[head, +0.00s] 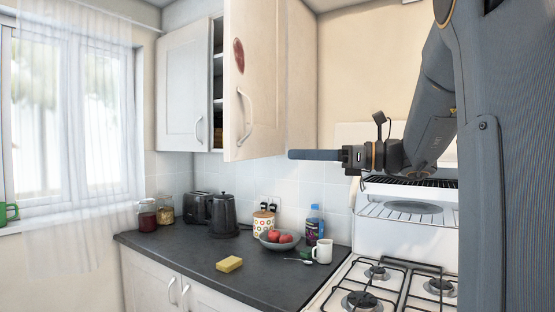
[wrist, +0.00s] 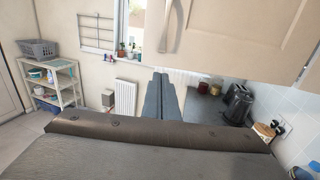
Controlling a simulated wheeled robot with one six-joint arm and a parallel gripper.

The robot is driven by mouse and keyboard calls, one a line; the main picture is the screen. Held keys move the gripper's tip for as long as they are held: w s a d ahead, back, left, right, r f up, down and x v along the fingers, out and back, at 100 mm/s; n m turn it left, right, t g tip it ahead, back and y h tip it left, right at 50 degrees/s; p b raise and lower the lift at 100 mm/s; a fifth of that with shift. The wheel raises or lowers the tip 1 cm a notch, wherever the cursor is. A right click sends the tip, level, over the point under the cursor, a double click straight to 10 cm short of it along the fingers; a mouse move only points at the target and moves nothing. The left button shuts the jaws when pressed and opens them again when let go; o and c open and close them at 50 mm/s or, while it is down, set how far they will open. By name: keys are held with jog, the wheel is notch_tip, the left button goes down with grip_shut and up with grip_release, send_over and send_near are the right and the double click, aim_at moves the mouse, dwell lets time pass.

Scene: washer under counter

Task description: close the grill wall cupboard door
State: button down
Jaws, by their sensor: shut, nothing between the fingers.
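The cream wall cupboard door (head: 268,75) stands open in the head view, swung out towards me, with a dark red oval mark and a pale bow handle (head: 245,115). In the wrist view the door (wrist: 250,30) fills the upper right, with its handle (wrist: 172,25) near the top middle. My gripper (head: 292,154) is shut and empty, its fingers pointing left at about the height of the door's lower edge. The shut fingers also show in the wrist view (wrist: 162,78), below the handle. I see no clear contact with the door.
A neighbouring cupboard door (head: 185,85) is closed, with shelves showing in the gap beside it. Below, the dark counter (head: 190,262) holds a kettle (head: 222,215), toaster, jars, fruit bowl (head: 280,240) and mug. A white cooker with gas hob (head: 385,290) and grill stands right.

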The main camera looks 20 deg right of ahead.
jog(key=p, duration=0.4)
send_near(239, 154)
jog(key=x, duration=0.5)
jog(key=shift+a, duration=0.15)
jog(key=shift+w+a, duration=0.4)
jog(key=shift+a, duration=0.1)
jog(key=shift+w, duration=0.15)
